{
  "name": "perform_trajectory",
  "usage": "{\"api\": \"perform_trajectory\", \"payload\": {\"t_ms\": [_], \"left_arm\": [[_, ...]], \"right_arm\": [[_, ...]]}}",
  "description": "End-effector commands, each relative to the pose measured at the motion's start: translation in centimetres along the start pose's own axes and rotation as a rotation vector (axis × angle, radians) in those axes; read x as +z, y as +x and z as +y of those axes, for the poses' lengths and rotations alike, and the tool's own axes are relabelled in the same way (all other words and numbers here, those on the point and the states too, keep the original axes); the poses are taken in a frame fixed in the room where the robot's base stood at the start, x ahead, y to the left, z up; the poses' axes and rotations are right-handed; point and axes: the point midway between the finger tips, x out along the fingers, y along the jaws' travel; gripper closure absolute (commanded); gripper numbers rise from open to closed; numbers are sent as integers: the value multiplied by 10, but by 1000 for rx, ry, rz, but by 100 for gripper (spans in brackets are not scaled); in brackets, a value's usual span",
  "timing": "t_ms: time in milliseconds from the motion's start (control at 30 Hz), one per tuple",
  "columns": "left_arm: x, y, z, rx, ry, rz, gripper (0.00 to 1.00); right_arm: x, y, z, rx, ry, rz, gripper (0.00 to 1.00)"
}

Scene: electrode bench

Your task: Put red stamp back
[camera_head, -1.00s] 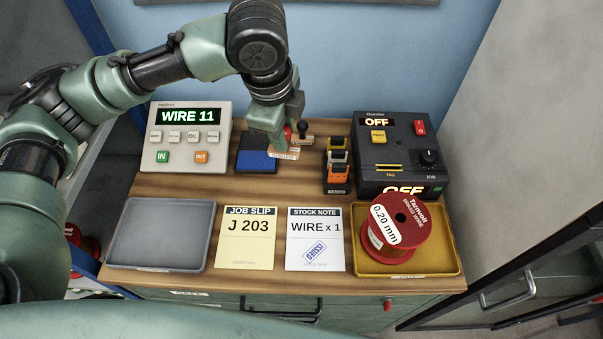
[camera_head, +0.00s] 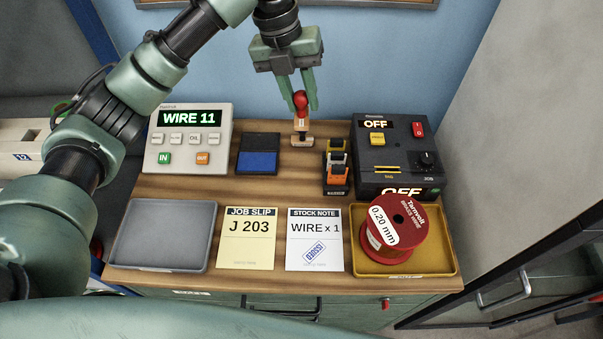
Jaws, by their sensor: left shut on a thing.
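My left gripper (camera_head: 300,103) points down at the back of the bench, its fingers shut on the red knob of the red stamp (camera_head: 301,122). The stamp hangs upright with its pale wooden body below the fingertips. Right under it is a small wooden stand or block (camera_head: 302,142) with a dark knob, partly hidden by the stamp. I cannot tell whether the stamp touches it. The blue ink pad (camera_head: 257,162) lies open to the left. My right gripper is not in view.
A grey terminal (camera_head: 186,140) reading WIRE 11 stands left and a black machine (camera_head: 392,170) right. In front are a grey tray (camera_head: 160,235), job slip (camera_head: 248,240), stamped stock note (camera_head: 314,245) and red spool (camera_head: 407,230) in a yellow tray (camera_head: 448,262).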

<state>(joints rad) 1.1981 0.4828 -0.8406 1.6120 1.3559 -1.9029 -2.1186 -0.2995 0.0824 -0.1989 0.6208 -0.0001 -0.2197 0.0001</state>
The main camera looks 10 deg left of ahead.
Motion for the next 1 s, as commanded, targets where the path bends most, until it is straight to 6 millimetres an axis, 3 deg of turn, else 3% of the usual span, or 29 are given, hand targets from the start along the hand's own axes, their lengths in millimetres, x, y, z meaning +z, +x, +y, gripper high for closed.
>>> {"api": "perform_trajectory", "payload": {"t_ms": [167,600,1000], "left_arm": [[-1,28,8,3,12,10,99],[-1,134,33,2,11,7,99],[-1,180,44,1,11,7,99]], "right_arm": [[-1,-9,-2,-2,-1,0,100],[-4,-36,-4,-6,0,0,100],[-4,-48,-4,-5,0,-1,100]]}}
